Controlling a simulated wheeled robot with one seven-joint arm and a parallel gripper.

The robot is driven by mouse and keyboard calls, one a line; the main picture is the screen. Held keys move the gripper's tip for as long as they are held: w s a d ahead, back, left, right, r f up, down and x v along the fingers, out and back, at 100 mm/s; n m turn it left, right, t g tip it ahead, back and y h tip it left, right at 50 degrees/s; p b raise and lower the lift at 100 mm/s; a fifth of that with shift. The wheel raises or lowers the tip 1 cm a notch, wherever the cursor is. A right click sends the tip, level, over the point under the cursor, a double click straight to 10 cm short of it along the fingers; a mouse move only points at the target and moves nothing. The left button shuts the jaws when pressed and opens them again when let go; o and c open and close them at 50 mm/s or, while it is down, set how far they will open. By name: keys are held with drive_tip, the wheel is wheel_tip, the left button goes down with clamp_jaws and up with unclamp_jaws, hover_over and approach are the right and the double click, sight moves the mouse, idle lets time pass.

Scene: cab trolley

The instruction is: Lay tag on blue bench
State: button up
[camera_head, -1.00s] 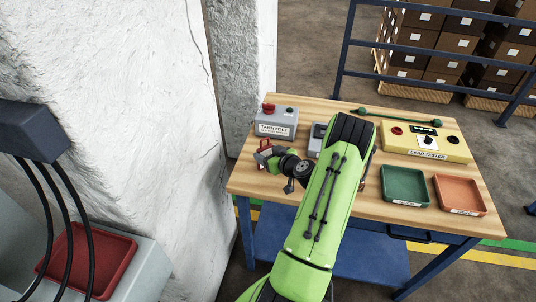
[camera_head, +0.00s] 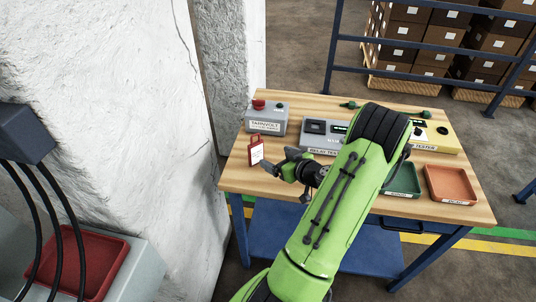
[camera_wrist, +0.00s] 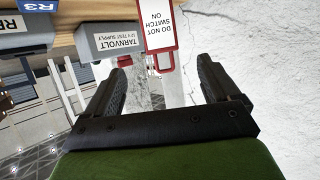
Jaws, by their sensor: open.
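A red tag with a white label (camera_head: 256,153) is at the left end of the blue-framed bench (camera_head: 236,178), just in front of the grey supply box. In the wrist view the tag (camera_wrist: 160,28) shows its "DO NOT SWITCH ON" text upside down, its red loop facing my fingers. I cannot tell whether it lies flat or stands tilted. My gripper (camera_head: 281,161) is open, just right of the tag and apart from it.
The Tarnvolt supply box (camera_head: 266,117) stands behind the tag. A grey tester (camera_head: 318,134), a yellow tester (camera_head: 442,133), a green tray (camera_head: 402,182) and an orange tray (camera_head: 452,184) are further right. A white wall (camera_head: 130,90) rises close on the left; a red tray (camera_head: 85,262) is at lower left.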

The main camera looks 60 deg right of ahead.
drive_tip(key=w+a+r+n+g+y, duration=0.2)
drive_tip(key=w+a+r, duration=0.1)
drive_tip(key=a, duration=0.5)
drive_tip(key=w+a+r+n+g+y, duration=0.1)
drive_tip(key=w+a+r+n+y, duration=0.15)
drive_tip(key=a, duration=0.45)
drive_tip(key=w+a+r+n+g+y, duration=0.2)
drive_tip(key=w+a+r, duration=0.1)
drive_tip(key=a, duration=0.5)
drive_tip(key=s+a+r+m+g+h, duration=0.1)
drive_tip(key=s+a+r, duration=0.3)
drive_tip(key=s+a, duration=0.3)
drive_tip(key=s+a+r+m+g+h, duration=0.1)
drive_tip(key=s+a+r, duration=0.3)
drive_tip(key=s+a, duration=0.2)
drive_tip(key=shift+s+a+r+m, duration=0.15)
drive_tip(key=shift+s+a+m, duration=0.25)
drive_tip(key=shift+s, duration=0.65)
